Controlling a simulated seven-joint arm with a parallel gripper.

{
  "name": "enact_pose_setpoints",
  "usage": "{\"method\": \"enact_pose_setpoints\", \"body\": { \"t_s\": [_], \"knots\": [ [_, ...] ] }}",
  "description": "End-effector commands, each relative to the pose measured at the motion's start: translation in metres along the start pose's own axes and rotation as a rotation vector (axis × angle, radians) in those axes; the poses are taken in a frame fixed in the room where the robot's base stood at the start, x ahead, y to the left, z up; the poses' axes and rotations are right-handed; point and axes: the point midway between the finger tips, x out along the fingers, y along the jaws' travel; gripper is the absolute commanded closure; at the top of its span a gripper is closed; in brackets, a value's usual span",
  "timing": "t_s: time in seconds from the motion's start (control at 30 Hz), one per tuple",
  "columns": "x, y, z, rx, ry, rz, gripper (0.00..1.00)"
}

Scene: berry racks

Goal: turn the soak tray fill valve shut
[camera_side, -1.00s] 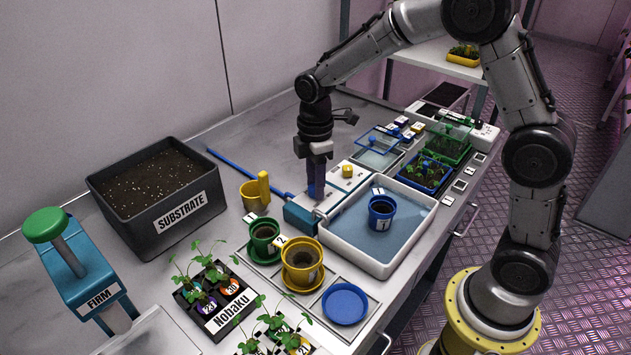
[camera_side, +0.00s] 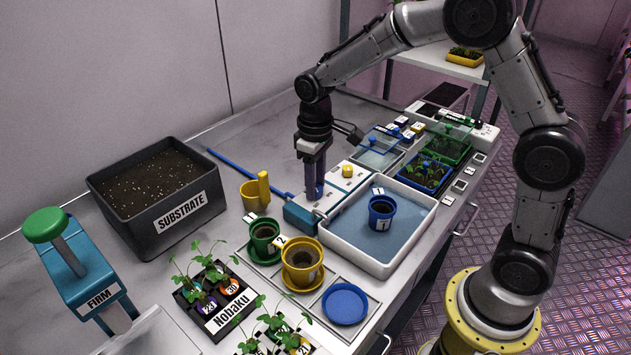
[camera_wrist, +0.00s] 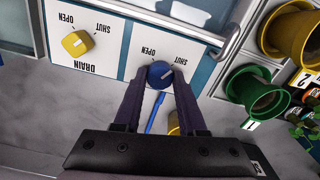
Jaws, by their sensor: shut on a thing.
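The soak tray fill valve is a round blue knob (camera_wrist: 158,78) on a white panel with OPEN and SHUT printed beside it, upside down in the wrist view. A short pale mark on the knob points to the upper right, toward the SHUT side. My gripper (camera_wrist: 160,73) points down over the knob with one finger on each side, shut on it. In the side view my gripper (camera_side: 315,190) stands at the panel's left end, and its fingers partly hide the knob. The white soak tray (camera_side: 348,258) holds blue water and a blue pot (camera_side: 381,212).
A yellow DRAIN knob (camera_wrist: 76,42) sits on the panel beside the blue one. A yellow scoop (camera_side: 254,192), a blue rod (camera_side: 240,168) and green (camera_side: 264,236) and yellow pots (camera_side: 301,262) stand near my gripper. The bench behind is mostly clear.

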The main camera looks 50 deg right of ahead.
Motion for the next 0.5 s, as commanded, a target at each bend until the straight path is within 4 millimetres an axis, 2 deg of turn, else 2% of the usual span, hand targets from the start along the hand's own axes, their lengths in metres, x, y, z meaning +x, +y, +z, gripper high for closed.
{"method": "enact_pose_setpoints", "body": {
  "t_s": [0.2, 0.5],
  "knots": [
    [-0.0022, -0.0001, -0.0009, 0.125, 0.005, 0.0, 1.0],
    [-0.0024, 0.0, -0.0012, 0.208, 0.006, 0.0, 1.0]
  ]
}}
